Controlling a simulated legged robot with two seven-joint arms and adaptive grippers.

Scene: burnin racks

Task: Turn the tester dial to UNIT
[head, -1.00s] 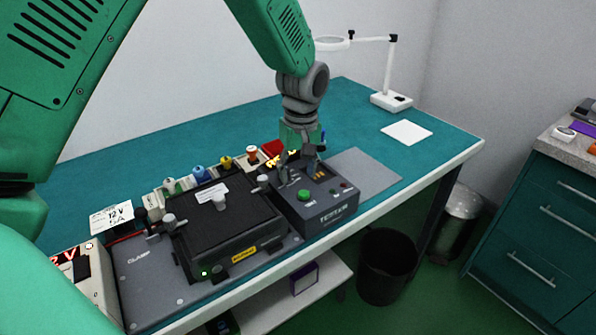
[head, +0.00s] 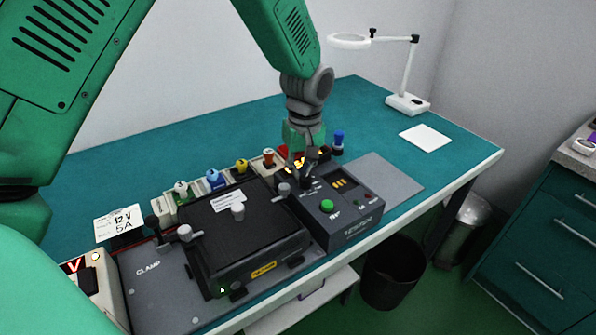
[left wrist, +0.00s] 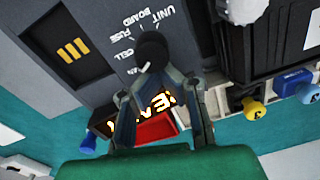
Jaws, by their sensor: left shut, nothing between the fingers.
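The tester (head: 352,232) is a dark grey box with a green button (head: 327,206) on the teal bench. Its dial (left wrist: 152,48) is a black knob with a short white mark pointing to the lower left in the left wrist view. Printed labels beside it include UNIT, BOARD, FUSE and CELL; the mark is away from UNIT. My left gripper (head: 306,178) is over the rear of the tester, shut and empty. Its fingertips (left wrist: 150,85) are close beside the dial; contact is unclear. In the head view the gripper partly hides the dial. My right gripper is not visible.
A blue-topped post (head: 338,142) stands near the gripper. A grey mat (head: 385,185) lies clear at right.

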